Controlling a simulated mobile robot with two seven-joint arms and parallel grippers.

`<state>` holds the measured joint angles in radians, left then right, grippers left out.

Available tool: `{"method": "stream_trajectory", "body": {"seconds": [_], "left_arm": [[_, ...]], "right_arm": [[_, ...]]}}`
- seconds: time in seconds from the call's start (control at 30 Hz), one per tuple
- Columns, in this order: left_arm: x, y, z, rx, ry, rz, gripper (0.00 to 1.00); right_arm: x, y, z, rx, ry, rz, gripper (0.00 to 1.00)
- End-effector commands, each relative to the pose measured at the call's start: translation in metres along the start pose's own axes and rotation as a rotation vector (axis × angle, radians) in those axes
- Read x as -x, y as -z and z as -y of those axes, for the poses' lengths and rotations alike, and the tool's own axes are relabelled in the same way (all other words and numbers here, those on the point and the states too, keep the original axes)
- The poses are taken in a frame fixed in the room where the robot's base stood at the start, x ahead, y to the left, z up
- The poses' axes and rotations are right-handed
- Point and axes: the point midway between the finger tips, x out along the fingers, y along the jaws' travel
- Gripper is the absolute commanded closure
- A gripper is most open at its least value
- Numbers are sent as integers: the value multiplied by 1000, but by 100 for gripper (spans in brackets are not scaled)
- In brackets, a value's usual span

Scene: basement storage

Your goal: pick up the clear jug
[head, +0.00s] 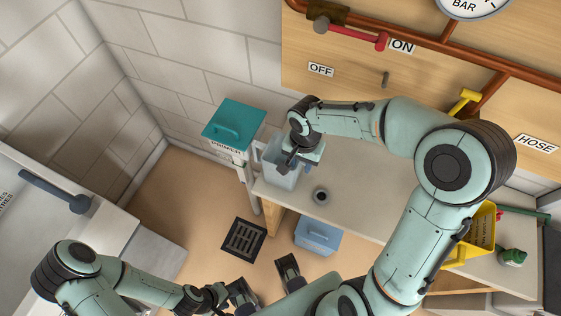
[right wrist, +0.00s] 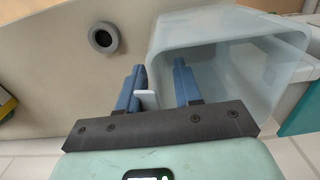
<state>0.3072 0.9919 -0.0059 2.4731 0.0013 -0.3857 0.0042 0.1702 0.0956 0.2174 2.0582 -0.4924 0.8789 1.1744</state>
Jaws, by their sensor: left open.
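The clear jug (head: 283,178) is a pale, see-through, open-topped container at the left end of the bench. It also shows from above in the right wrist view (right wrist: 225,75). My right gripper (head: 287,160) points down at the jug's rim. In the right wrist view the fingers of the right gripper (right wrist: 157,85) are apart, one outside the jug's near wall and one over its opening. A small white piece, perhaps part of the jug's handle, lies between them. My left gripper (head: 266,283) is open and empty, low in front of the bench.
The bench (head: 375,205) has a small dark-rimmed ring (head: 320,195) beside the jug. A teal-lidded bin (head: 234,126) stands left of the jug. A yellow bucket (head: 483,232) is at the right. A blue box (head: 318,235) and a floor drain (head: 244,240) are below.

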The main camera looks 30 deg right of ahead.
Motion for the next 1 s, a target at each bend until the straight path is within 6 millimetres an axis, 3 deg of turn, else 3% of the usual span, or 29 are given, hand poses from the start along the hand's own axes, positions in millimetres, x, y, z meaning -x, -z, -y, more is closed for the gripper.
{"method": "stream_trajectory", "body": {"seconds": [0.23, 0.27, 0.33, 0.37, 0.77, 1.0], "left_arm": [[0, 0, 0, 0, 0, 0, 57], [0, 0, 0, 0, 0, 0, 57], [0, 0, 0, 0, 0, 0, 57], [0, 0, 0, 0, 0, 0, 57], [0, 0, 0, 0, 0, 0, 57], [4, 0, -1, -1, 0, -1, 57]], "right_arm": [[-2, 0, 0, 1, 1, -1, 66], [-2, 0, 0, 1, 1, -1, 72], [-2, 0, 0, 0, 1, -1, 95], [-2, 0, 0, 0, 1, -1, 100], [1, 0, 0, 0, 2, -2, 100], [23, 1, 1, 0, 3, -5, 100]]}}
